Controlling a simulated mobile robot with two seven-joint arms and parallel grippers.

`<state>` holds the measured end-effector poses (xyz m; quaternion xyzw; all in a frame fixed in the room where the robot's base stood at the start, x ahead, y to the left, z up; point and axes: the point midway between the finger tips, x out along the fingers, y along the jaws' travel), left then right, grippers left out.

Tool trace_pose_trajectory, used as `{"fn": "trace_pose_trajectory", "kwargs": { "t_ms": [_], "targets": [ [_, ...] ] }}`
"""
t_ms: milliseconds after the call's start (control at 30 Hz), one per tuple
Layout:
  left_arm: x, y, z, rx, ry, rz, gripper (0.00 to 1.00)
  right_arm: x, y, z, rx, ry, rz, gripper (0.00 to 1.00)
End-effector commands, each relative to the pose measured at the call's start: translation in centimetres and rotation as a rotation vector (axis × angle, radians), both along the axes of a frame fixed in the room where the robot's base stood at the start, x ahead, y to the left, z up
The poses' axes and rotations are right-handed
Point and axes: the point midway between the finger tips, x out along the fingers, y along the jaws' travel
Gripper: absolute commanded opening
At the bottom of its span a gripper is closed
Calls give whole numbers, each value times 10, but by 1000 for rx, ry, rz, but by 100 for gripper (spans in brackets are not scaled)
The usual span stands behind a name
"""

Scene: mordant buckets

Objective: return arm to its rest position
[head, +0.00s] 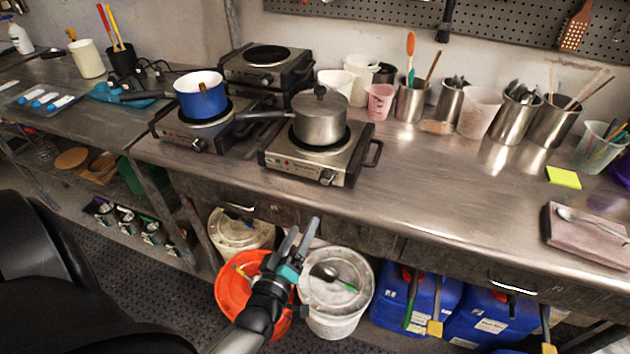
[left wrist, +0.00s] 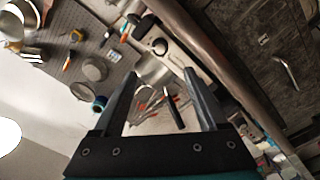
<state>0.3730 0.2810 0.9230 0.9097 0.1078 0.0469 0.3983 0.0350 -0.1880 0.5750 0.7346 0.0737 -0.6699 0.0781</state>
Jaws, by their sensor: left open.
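My left gripper (head: 298,240) is in the middle of the head view, in front of the steel counter's front edge and above the buckets on the floor. Its two fingers point up and away, with a gap between them. In the left wrist view the fingers (left wrist: 158,92) stand apart with nothing held between them; the counter and wall show tilted behind. The orange bucket (head: 234,292) and the white lidded bucket (head: 338,312) are below, partly hidden by my arm. My right gripper is in neither view.
The steel counter (head: 440,195) spans the scene, with a lidded pot (head: 320,118) and a blue pot (head: 203,98) on hot plates. Blue canisters (head: 405,292) stand under the counter at right. A ladle (head: 330,274) lies on the white bucket. Dark floor (head: 100,255) is open at left.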

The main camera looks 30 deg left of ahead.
Motion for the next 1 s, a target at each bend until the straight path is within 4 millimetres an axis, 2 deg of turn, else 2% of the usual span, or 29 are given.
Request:
{"fn": "trace_pose_trajectory", "kwargs": {
  "t_ms": [167, 267, 367, 467, 533, 600, 667, 700, 767, 800, 900, 1000],
  "targets": [
    [0, 0, 0, 0, 0, 0, 75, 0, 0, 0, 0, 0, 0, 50],
    [-1, -2, -8, 7, 21, -7, 75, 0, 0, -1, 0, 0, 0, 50],
    [-5, -12, -40, 41, 108, -39, 75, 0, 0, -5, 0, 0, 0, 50],
    [-20, -30, -98, 103, 268, -104, 75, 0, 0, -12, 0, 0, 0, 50],
    [-37, -45, -146, 163, 406, -170, 75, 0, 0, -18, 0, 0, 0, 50],
    [-61, -59, -194, 225, 546, -244, 75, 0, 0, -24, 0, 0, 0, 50],
    [-86, -70, -232, 279, 666, -314, 75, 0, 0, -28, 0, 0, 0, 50],
    [-104, -77, -255, 316, 743, -364, 75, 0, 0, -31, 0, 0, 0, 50],
    [-135, -86, -289, 373, 859, -442, 75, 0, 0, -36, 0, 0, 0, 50],
    [-157, -90, -310, 411, 935, -498, 75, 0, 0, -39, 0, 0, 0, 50],
    [-215, -97, -353, 502, 1115, -639, 75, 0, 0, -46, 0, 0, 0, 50],
    [-267, -99, -382, 582, 1261, -769, 75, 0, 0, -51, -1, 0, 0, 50]
  ]
}}
